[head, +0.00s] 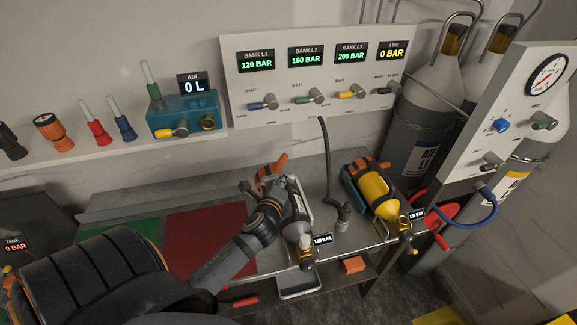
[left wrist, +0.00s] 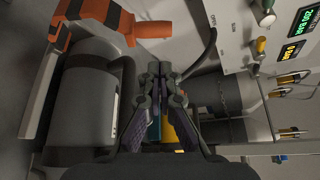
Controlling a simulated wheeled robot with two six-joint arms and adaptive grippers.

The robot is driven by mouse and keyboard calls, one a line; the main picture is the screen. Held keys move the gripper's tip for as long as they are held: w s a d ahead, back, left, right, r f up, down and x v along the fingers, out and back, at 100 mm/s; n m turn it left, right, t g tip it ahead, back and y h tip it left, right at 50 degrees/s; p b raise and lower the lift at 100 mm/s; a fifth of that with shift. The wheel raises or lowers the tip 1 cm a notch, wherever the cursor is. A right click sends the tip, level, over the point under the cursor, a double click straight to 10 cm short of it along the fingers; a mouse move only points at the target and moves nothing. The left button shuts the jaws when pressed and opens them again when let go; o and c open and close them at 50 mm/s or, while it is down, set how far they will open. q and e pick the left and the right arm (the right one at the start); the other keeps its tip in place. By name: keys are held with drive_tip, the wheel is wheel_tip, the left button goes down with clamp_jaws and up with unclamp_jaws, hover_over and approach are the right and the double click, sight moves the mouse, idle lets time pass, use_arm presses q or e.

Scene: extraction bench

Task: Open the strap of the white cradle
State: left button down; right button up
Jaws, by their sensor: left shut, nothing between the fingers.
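The white cradle (head: 309,203) stands on the bench and holds a grey cylinder (head: 298,229) with a 120 BAR tag. Its orange and black strap (head: 268,174) is at the cylinder's back end, with an orange lever sticking out. In the left wrist view the strap (left wrist: 92,22) and its lever (left wrist: 153,30) show at upper left, beside the grey cylinder (left wrist: 83,108). I cannot tell whether the strap is fastened. My left gripper (left wrist: 166,70) is shut and empty, apart from the lever in that view. My left arm hides part of the cradle in the head view. My right gripper is out of view.
A yellow cylinder (head: 374,190) lies in a teal cradle (head: 352,198) to the right. A black hose (head: 326,150) hangs between the cradles. Red (head: 207,232) and green mats lie left. The valve panel (head: 240,70) rises behind; large cylinders (head: 420,110) stand right.

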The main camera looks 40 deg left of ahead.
use_arm(q)
drive_tip(key=p+x, duration=0.1)
drive_tip(key=x, duration=0.6)
drive_tip(key=shift+w+a+f, duration=0.15)
drive_tip(key=shift+w, duration=0.1)
drive_tip(key=shift+w+a, duration=0.15)
drive_tip(key=shift+w, duration=0.25)
drive_tip(key=shift+w+a+f, duration=0.1)
drive_tip(key=shift+w+f, duration=0.15)
